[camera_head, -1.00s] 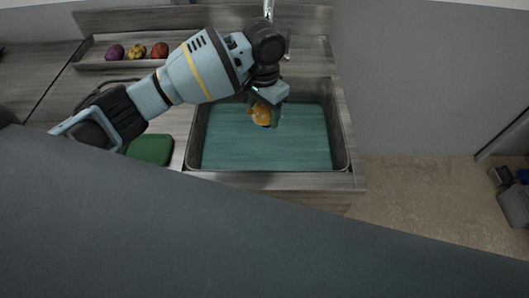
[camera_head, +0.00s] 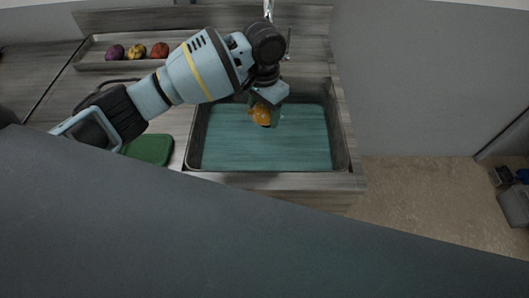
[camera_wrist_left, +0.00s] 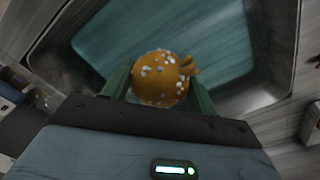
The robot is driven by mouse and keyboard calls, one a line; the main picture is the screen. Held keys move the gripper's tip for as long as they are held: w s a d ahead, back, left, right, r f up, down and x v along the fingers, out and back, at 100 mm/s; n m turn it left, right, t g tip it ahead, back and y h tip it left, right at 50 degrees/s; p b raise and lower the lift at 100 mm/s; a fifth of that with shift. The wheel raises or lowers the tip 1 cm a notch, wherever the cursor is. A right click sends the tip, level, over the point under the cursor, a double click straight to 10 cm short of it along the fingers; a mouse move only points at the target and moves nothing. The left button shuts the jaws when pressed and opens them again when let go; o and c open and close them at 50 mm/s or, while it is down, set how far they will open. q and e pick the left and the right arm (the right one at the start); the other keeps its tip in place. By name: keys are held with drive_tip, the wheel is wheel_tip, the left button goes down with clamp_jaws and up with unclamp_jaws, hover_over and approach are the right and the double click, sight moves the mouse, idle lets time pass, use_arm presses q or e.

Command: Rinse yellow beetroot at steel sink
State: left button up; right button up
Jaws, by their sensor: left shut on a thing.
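The yellow beetroot (camera_head: 260,115) is orange-yellow and is held over the steel sink (camera_head: 342,128). In the left wrist view the beetroot (camera_wrist_left: 160,78) has white spots on its skin and a short stub pointing right. My left gripper (camera_head: 269,110) is shut on it, with one green finger on each side; the fingers also show in the left wrist view (camera_wrist_left: 158,88). The sink holds teal water (camera_head: 300,140), and the beetroot is in front of it in the head view; I cannot tell whether it touches the water. My right gripper is not in view.
The tap (camera_head: 268,10) stands behind the sink, close to my left wrist. A wooden tray (camera_head: 90,66) at the back left holds a purple, a yellow and a red vegetable. A green board (camera_head: 150,149) lies left of the sink. A wall is to the right.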

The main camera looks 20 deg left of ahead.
sight(260, 106)
use_arm(q)
drive_tip(key=shift+r, duration=2)
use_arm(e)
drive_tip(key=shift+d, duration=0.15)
